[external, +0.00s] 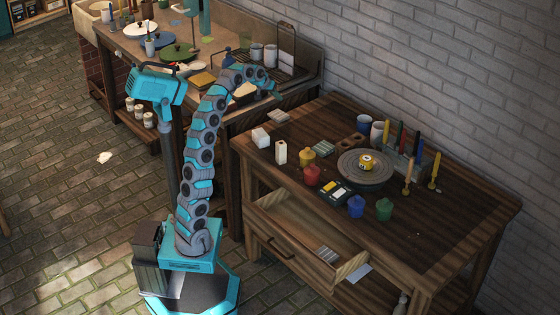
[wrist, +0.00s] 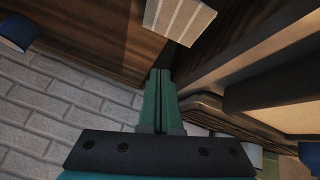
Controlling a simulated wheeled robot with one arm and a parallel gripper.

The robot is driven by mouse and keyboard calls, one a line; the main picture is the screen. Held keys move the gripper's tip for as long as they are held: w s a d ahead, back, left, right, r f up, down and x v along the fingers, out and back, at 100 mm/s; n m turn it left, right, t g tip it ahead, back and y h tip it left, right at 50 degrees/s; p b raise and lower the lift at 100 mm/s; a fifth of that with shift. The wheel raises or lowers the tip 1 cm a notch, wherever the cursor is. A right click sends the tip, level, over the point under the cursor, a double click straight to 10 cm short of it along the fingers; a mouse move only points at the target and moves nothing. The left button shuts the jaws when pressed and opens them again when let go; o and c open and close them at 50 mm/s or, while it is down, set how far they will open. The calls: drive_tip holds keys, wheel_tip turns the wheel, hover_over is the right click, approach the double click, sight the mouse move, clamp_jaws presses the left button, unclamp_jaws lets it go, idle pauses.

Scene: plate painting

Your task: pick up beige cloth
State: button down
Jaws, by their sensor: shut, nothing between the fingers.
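A pale, striped, flat item (wrist: 180,16) lies on the wooden table near its edge in the wrist view; I cannot tell for sure whether it is the beige cloth. In the external view a small pale beige item (external: 245,90) lies on the counter by the sink, partly behind my arm, and a light grey-beige flat item (external: 278,117) lies near the table's back left corner. My gripper (wrist: 160,73) is shut and empty, its fingers together below the striped item in the wrist view and apart from it. In the external view its tip (external: 277,92) is by the gap between counter and table.
The wooden table (external: 450,220) holds paint jars, a turntable (external: 365,167) and brushes; its drawer (external: 305,235) is open. The sink counter (external: 225,108) with plates and a drying rack (external: 282,65) stands behind. A brick wall (external: 450,65) runs along the right. A pale scrap (external: 104,157) lies on the floor.

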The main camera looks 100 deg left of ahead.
sight(273, 117)
drive_tip(key=m, duration=0.1)
drive_tip(key=w+m, duration=0.1)
drive_tip(key=m, duration=0.1)
drive_tip(key=shift+r+g+y, duration=0.1)
drive_tip(key=shift+g+y, duration=0.2)
drive_tip(key=shift+g, duration=0.1)
drive_tip(key=shift+w+a, duration=0.1)
drive_tip(key=x, duration=0.9)
drive_tip(key=shift+a+p, duration=0.1)
drive_tip(key=shift+p, duration=0.3)
drive_tip(key=shift+f, duration=0.3)
drive_tip(key=shift+s+d+r, duration=0.15)
drive_tip(key=shift+s+d, duration=0.15)
drive_tip(key=shift+d, duration=0.05)
drive_tip(key=shift+s+d, duration=0.9)
drive_tip(key=shift+d, duration=0.2)
drive_tip(key=shift+s, duration=0.1)
drive_tip(key=s+d+b, duration=0.1)
drive_tip(key=s+d, duration=0.1)
drive_tip(key=d, duration=0.1)
drive_tip(key=s+d+b, duration=0.2)
drive_tip(key=s+d, duration=0.1)
